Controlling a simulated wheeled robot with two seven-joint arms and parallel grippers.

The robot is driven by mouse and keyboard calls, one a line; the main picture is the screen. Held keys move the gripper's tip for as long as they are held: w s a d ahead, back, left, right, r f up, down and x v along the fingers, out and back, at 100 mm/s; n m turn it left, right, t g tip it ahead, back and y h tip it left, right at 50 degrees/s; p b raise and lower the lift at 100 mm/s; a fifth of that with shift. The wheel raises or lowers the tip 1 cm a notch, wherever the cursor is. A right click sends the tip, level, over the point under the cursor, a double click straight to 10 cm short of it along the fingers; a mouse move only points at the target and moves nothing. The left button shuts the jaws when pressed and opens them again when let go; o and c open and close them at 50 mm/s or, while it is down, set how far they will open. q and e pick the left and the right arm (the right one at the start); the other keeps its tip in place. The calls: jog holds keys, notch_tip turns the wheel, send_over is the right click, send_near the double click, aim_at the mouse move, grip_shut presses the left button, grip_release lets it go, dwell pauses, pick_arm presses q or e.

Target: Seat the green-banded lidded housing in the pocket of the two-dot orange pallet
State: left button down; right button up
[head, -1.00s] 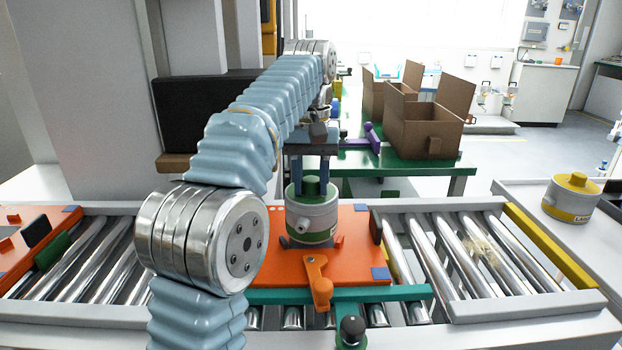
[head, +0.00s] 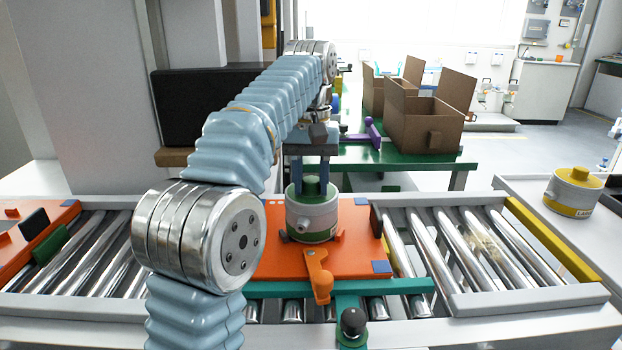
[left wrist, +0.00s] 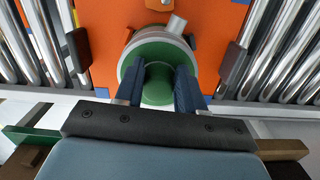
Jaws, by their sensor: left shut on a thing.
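The green-banded lidded housing (head: 313,216) is a grey cylinder with a green top and knob and a side spout. It stands upright at the middle of the orange pallet (head: 350,262). I cannot tell whether it is fully down in the pocket, because its base is partly hidden. My left gripper (head: 311,172) comes from above and is shut on the housing's green knob; the left wrist view shows both blue fingers (left wrist: 160,88) on either side of the knob. My right gripper is not in view.
Rollers (head: 480,255) lie on both sides. A yellow-banded housing (head: 573,190) stands at the right. Another orange pallet (head: 35,240) is at the left.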

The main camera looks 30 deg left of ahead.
pick_arm(q)
jog(key=shift+f, duration=0.3)
jog(key=c, duration=0.6)
grip_release()
jog(key=shift+r, duration=0.1)
notch_tip(320, 180, up, 8)
jog(key=p, duration=0.4)
jog(key=shift+w+a+f, duration=0.1)
jog(key=shift+w+f, duration=0.05)
jog(key=shift+f, duration=0.1)
jog(key=shift+f, duration=0.1)
